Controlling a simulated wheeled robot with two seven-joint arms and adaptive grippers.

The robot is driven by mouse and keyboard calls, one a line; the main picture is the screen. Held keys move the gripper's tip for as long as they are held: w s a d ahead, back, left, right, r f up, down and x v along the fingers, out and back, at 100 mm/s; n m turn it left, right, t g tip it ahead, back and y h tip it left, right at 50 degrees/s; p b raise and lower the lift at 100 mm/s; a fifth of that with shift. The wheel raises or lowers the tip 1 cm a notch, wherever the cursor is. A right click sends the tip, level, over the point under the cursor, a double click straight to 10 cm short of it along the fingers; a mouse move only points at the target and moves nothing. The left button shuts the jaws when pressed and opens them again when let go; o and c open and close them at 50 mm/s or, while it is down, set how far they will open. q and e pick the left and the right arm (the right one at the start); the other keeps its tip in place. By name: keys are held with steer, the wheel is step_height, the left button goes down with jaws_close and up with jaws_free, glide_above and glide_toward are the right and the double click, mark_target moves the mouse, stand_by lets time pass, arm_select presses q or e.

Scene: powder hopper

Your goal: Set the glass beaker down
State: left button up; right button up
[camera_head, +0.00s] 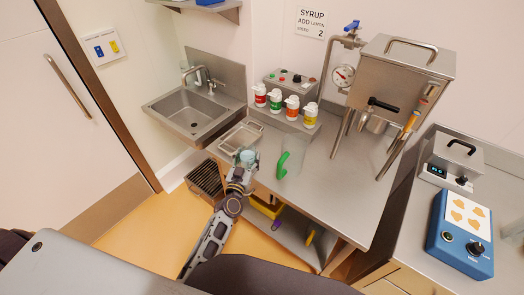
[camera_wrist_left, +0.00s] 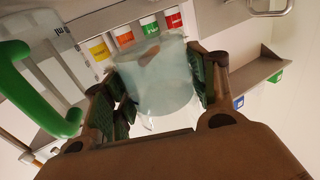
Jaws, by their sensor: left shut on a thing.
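The glass beaker (camera_head: 247,156) is pale, bluish and see-through. It is at the front edge of the steel counter (camera_head: 335,185), beside a shallow tray. My left gripper (camera_head: 241,172) is shut on it. In the left wrist view the beaker (camera_wrist_left: 160,80) sits between the green finger pads of my left gripper (camera_wrist_left: 162,88). A brownish patch shows on or through its glass. I cannot tell whether its base touches the counter. My right gripper is not in view.
A clear jug with a green handle (camera_head: 282,165) stands just right of the beaker. The shallow metal tray (camera_head: 256,126) is behind it. Several pump bottles (camera_head: 291,104) stand further back. A steel hopper (camera_head: 400,75) is at the right rear. Counter right of the jug is clear.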

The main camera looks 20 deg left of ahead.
arm_select(q)
steer(key=w+d+r+p, duration=0.1)
steer(key=w+d+r, duration=0.1)
steer(key=w, duration=0.6)
steer(key=shift+w+r+p, duration=0.3)
steer(key=shift+r+p, duration=0.05)
steer(key=shift+r, duration=0.25)
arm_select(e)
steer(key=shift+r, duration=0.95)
arm_select(q)
steer(key=shift+d, duration=0.1)
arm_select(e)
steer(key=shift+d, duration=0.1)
